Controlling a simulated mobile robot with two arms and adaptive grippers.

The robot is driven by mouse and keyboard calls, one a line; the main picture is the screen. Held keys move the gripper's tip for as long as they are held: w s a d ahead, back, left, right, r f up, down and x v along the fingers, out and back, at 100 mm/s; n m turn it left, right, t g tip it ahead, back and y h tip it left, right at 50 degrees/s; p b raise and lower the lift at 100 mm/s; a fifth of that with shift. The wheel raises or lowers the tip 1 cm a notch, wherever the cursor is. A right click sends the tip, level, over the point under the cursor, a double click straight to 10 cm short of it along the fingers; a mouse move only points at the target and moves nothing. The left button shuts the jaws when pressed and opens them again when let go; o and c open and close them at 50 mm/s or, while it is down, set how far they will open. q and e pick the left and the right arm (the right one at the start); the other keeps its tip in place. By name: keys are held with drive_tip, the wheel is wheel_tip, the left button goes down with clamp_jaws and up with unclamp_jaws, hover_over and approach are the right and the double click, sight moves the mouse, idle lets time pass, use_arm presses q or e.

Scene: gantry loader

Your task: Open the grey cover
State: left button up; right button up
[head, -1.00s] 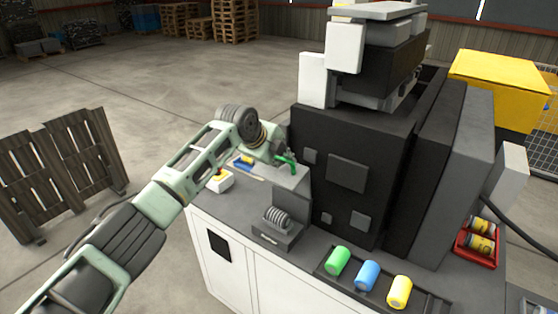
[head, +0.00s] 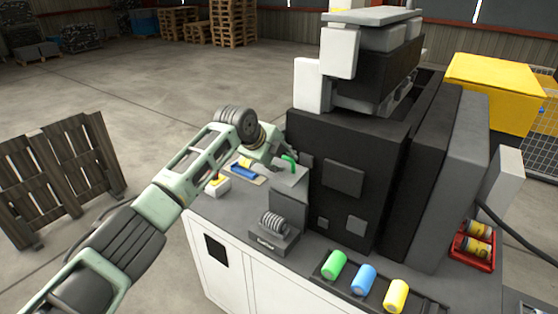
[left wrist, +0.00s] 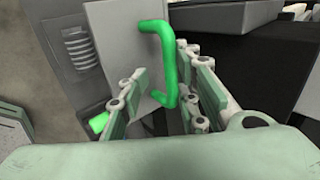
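In the left wrist view, the handle (left wrist: 157,42) stands out from the light grey cover (left wrist: 113,40). My left gripper (head: 276,156) is at the handle in the head view. In the left wrist view, its fingers (left wrist: 165,88) are apart, with the lower part of the handle between them. I cannot tell whether they touch it. My right gripper is not in view.
The dark machine (head: 343,178) rises close to the right. A coil-like part (head: 273,222) stands in front on the bench. Green (head: 334,265), blue (head: 363,279) and yellow (head: 396,296) cylinders lie on a rail. A red bin (head: 473,246) is far right.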

use_arm(q)
drive_tip(key=shift+w+a+f, duration=0.1)
drive_tip(key=shift+a+f, duration=0.05)
drive_tip(key=shift+a, duration=0.05)
drive_tip(key=shift+a, duration=0.1)
drive_tip(key=v, duration=1.2)
